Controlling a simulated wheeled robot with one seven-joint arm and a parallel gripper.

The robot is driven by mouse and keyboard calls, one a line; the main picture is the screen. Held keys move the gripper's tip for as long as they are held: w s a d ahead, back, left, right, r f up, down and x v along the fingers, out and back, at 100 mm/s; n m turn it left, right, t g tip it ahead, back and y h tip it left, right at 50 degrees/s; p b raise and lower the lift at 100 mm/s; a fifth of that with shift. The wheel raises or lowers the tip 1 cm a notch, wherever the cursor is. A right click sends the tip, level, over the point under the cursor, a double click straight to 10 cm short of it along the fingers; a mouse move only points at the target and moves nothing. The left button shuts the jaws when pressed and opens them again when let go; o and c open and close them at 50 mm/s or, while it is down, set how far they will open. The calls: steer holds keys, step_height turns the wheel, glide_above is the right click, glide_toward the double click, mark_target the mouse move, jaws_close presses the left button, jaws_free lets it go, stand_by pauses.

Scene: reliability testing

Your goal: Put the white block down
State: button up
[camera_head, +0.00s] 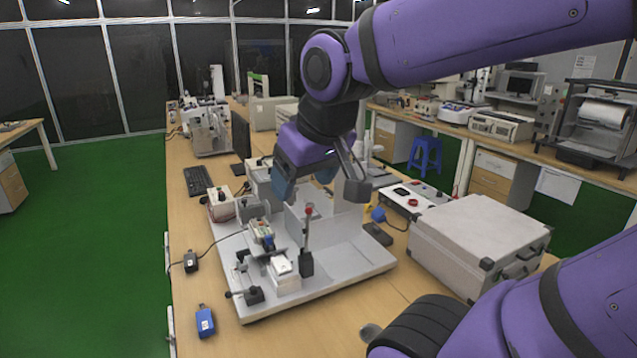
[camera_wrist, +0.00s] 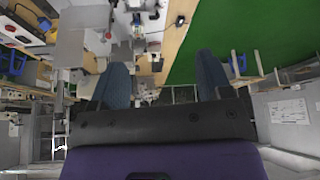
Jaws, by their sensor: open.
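A small white block (camera_head: 281,265) with a dark patch on its top sits on a pale stand of the grey test rig (camera_head: 345,268), near the rig's front. My gripper (camera_head: 304,190) hangs above the back part of the rig, higher than the block and apart from it. In the wrist view my gripper's two blue fingers (camera_wrist: 162,78) are spread wide with nothing between them. I cannot make out the white block for certain in the wrist view.
An upright red-tipped lever (camera_head: 308,235) stands just right of the block. A large grey case (camera_head: 480,240) is on the table at right. A blue device (camera_head: 205,322) and a black one (camera_head: 190,262) lie left of the rig. A keyboard (camera_head: 197,181) lies farther back.

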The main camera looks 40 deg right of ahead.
steer(key=s, duration=0.3)
steer(key=s+a, duration=0.1)
steer(key=shift+s+r, duration=0.2)
steer(key=shift+r, duration=0.15)
stand_by(1.0)
